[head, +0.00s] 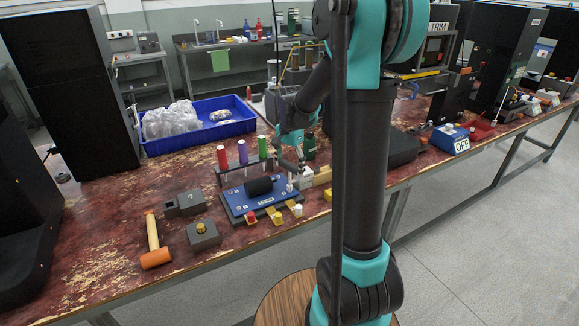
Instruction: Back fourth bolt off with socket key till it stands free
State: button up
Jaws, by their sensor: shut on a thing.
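A blue plate (237,202) lies on the worn red bench, with a black cylinder (259,186) across it. A small upright metal piece (290,184) stands at the plate's right end; whether it is the fourth bolt or the socket key's tip is too small to tell. My gripper (298,158) is low above the plate's right back corner, pointing down. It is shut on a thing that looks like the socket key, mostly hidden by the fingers. Red, yellow and white pieces (276,214) sit along the plate's front edge.
Behind the plate, a rack holds red (221,157), purple (243,152) and green (262,146) handled tools. An orange mallet (154,243) and grey blocks (203,235) lie left. A blue tray (190,143) with clear bags stands behind.

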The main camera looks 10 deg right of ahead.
jog(key=n, duration=0.3)
jog(key=shift+n, duration=0.4)
jog(key=shift+n, duration=1.9)
jog(key=n, duration=0.3)
jog(key=shift+n, duration=0.4)
jog(key=shift+r, duration=0.45)
